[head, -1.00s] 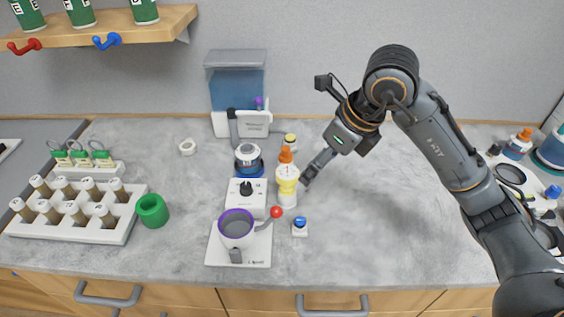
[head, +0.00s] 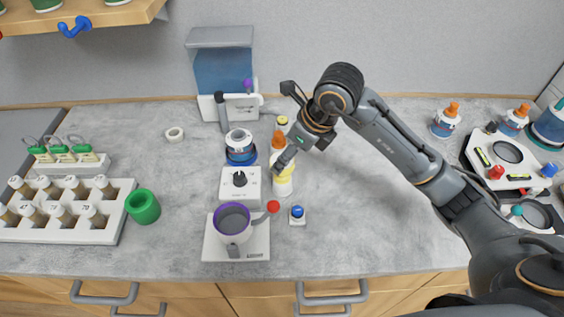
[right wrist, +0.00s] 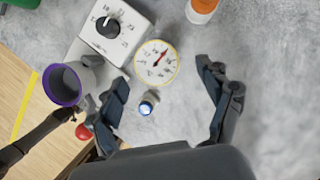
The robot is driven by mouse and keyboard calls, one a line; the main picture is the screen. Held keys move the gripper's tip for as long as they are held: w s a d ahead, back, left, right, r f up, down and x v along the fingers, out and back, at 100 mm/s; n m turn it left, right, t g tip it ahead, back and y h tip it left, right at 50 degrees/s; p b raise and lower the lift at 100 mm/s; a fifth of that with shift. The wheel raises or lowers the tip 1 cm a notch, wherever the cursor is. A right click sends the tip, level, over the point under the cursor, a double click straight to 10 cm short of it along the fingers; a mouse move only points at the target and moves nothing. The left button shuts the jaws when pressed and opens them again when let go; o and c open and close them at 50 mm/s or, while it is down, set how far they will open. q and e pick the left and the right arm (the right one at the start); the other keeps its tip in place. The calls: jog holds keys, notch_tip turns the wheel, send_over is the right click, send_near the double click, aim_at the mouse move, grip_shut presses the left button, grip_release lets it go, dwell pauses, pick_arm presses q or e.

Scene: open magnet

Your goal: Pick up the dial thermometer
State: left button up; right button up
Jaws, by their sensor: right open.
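The dial thermometer (head: 283,187) stands on the grey counter, a white body with a yellow rim near its top. In the right wrist view its round white dial (right wrist: 156,63) shows numbers and a red needle. My right gripper (head: 285,162) is at the top of the thermometer in the head view and hides part of it. In the right wrist view the open fingers (right wrist: 163,74) lie on either side of the dial, with nothing held. I cannot tell whether a finger touches it. My left gripper is not in view.
A white dial box (head: 240,184), a purple-rimmed cup (head: 234,222) and a red ball knob (head: 273,206) are close on the left. A small blue-button block (head: 297,214) stands in front. An orange-capped bottle (head: 278,142) is behind.

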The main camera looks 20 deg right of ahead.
jog(key=p+x, duration=0.1)
jog(key=x, duration=0.2)
jog(key=shift+a+f+p, duration=0.15)
jog(key=shift+a+p, duration=0.15)
jog(key=shift+p, duration=0.05)
jog(key=shift+w+a+f, duration=0.1)
jog(key=shift+w+f, duration=0.1)
jog(key=shift+f, duration=0.35)
jog(key=shift+c, duration=1.3)
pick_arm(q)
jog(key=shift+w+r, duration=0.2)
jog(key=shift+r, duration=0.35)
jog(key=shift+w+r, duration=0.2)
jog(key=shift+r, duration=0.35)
pick_arm(e)
jog(key=c, duration=1.1)
